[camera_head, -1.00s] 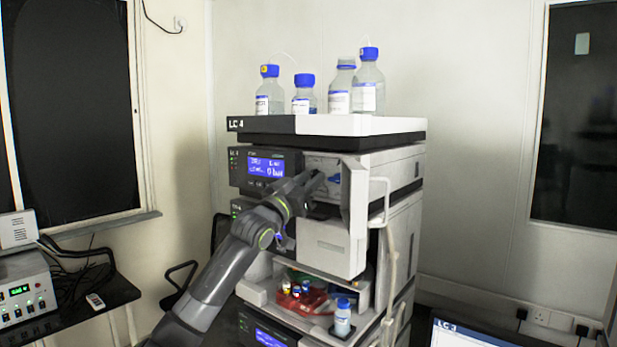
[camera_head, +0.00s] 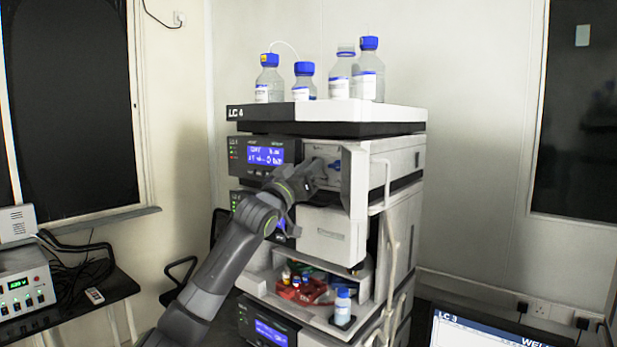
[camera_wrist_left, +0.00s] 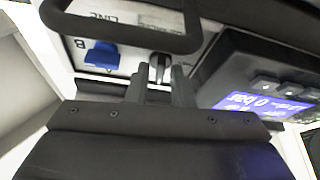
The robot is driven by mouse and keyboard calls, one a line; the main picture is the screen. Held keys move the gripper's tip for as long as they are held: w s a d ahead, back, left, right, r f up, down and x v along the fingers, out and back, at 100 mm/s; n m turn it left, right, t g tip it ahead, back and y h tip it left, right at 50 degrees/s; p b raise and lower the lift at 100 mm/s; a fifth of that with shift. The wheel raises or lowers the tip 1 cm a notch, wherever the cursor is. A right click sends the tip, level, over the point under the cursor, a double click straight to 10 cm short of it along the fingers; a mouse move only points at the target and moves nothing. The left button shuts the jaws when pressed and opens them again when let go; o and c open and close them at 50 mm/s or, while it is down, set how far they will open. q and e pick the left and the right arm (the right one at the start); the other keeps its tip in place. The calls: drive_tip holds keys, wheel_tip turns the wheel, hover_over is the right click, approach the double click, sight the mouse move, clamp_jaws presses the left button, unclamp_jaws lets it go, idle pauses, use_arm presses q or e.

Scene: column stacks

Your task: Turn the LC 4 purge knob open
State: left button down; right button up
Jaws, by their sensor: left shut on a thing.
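The LC 4 stack (camera_head: 243,112) carries its name on the top tray's front edge. Its upper module has an open front bay (camera_head: 322,155) beside a lit blue display (camera_head: 266,156). My left gripper (camera_head: 320,170) reaches into this bay from the left. In the left wrist view, my left gripper's fingers (camera_wrist_left: 160,82) are closed on a small dark knob with a grey face (camera_wrist_left: 160,63), which I take as the purge knob. The fingers partly hide it, so its exact angle is hard to tell. A blue part (camera_wrist_left: 102,55) marked B sits left of it. My right gripper is not in view.
An open door (camera_head: 355,182) stands just right of the bay, and a dark handle-like bar (camera_wrist_left: 125,35) crosses close above the fingers. Bottles (camera_head: 366,88) stand on top. A red tray of vials (camera_head: 303,292) and a small bottle (camera_head: 343,308) sit lower down.

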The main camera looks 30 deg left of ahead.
use_arm(q)
drive_tip(key=n+y+b, duration=0.1)
drive_tip(key=n+b, duration=0.2)
drive_tip(key=n+g+y+b, duration=0.1)
drive_tip(key=n+y+b, duration=0.1)
drive_tip(key=n+b, duration=0.1)
drive_tip(key=n+g+y+b, duration=0.1)
drive_tip(key=n+y+b, duration=0.1)
drive_tip(key=n+b, duration=0.2)
drive_tip(key=shift+d+f+n, duration=0.1)
drive_tip(key=shift+d+n, duration=0.1)
drive_tip(key=shift+n, duration=0.4)
drive_tip(key=n+g+b, duration=0.1)
drive_tip(key=n+b, duration=0.1)
drive_tip(key=n, duration=0.2)
drive_tip(key=shift+y+b, duration=0.3)
drive_tip(key=shift+y, duration=0.1)
drive_tip(key=n+g+b, duration=0.1)
drive_tip(key=n, duration=0.1)
drive_tip(key=n+g+b, duration=0.1)
drive_tip(key=n, duration=0.1)
drive_tip(key=shift+r, duration=0.35)
drive_tip(key=shift+n, duration=0.4)
drive_tip(key=c, duration=1.5)
unclamp_jaws()
drive_tip(key=shift+c, duration=0.2)
drive_tip(key=b+v, duration=0.8)
drive_tip(key=v, duration=0.9)
drive_tip(key=shift+d+r, duration=0.15)
drive_tip(key=shift+d, duration=0.1)
